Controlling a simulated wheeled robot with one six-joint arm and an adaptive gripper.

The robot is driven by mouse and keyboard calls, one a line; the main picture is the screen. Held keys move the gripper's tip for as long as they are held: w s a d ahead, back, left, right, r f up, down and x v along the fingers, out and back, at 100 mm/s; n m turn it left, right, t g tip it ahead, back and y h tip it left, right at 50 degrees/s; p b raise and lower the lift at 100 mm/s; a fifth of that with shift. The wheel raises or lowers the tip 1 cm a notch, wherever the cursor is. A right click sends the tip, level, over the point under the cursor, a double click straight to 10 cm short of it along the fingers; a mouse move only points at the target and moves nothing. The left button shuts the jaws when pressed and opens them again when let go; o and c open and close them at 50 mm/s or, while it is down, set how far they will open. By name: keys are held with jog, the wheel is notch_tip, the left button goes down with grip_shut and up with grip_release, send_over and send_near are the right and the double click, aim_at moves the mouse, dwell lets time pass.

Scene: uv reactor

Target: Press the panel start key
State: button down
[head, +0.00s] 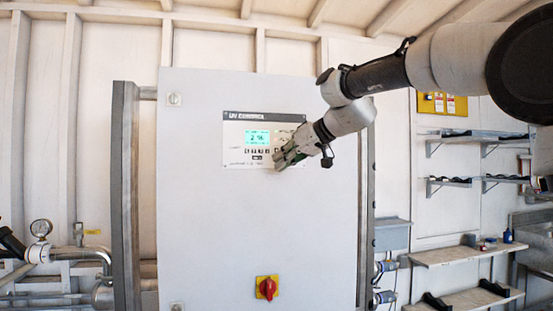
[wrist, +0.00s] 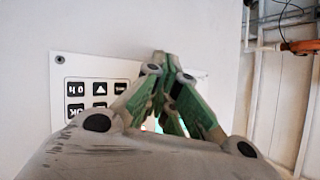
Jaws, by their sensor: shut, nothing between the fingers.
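The control panel (head: 264,139) is a white plate with a dark header, set in the front of a tall grey cabinet. Its lit green display (head: 257,138) sits above a row of small dark keys. My gripper (head: 280,162) is shut and empty, with its fingers at the panel's lower right. In the wrist view my gripper (wrist: 160,62) points at the panel's edge, and several black keys (wrist: 92,98) show to its left. The fingers cover part of the panel. I cannot tell which key is the start key or whether the fingertips touch the panel.
A red rotary switch (head: 267,288) on a yellow plate is low on the cabinet door (head: 205,220). A pressure gauge (head: 41,229) and pipes stand at the left. Shelves (head: 470,137) and a bench (head: 465,254) are at the right.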

jog(key=shift+s+d, duration=0.15)
jog(key=shift+s, duration=0.5)
jog(key=s, duration=0.2)
jog(key=s+d, duration=0.1)
jog(key=s, duration=0.1)
jog(key=shift+s+d, duration=0.2)
jog(key=shift+s, duration=0.2)
dwell(0.6)
